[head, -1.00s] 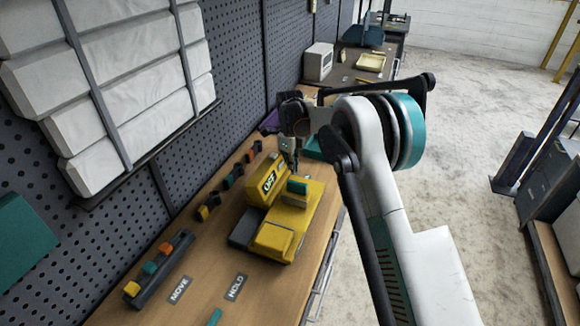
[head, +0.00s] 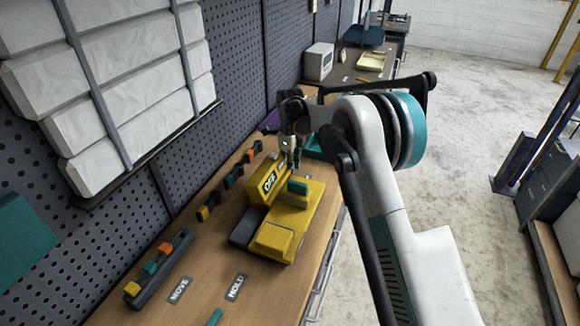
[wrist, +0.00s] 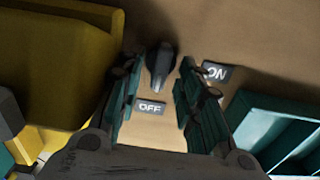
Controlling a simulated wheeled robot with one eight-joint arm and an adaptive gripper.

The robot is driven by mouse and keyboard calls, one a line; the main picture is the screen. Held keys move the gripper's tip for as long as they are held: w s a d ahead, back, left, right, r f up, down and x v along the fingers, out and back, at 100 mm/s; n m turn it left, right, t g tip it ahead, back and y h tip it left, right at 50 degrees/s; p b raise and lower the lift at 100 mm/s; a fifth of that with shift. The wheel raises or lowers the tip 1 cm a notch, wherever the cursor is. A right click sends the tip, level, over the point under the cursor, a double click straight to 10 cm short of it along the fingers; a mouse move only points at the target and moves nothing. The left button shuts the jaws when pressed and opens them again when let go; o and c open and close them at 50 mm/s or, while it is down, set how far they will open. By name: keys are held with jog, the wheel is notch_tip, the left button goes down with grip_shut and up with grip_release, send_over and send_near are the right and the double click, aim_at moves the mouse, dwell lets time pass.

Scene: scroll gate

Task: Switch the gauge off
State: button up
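A dark knob or lever (wrist: 161,66) stands up from the wooden bench in the wrist view. An OFF label (wrist: 150,107) lies on its near side and an ON label (wrist: 215,72), seen upside down, on its right. My gripper (wrist: 158,76) is open, its two teal-and-dark fingers either side of the knob, with gaps seeming to show. In the head view my gripper (head: 292,155) points down just behind the yellow machine (head: 283,232), which carries a sign reading OFF (head: 269,182). The knob is hidden in that view. I cannot tell which thing is the gauge.
The yellow housing also shows close on the left of the wrist view (wrist: 50,55). A teal tray (wrist: 280,130) is close on the right. Small coloured parts (head: 230,178) lie along the pegboard. A dark rack of coloured blocks (head: 160,268) sits nearer, by MOVE and HOLD labels.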

notch_tip(320, 180, up, 12)
jog(key=shift+f, duration=0.15)
dwell(0.4)
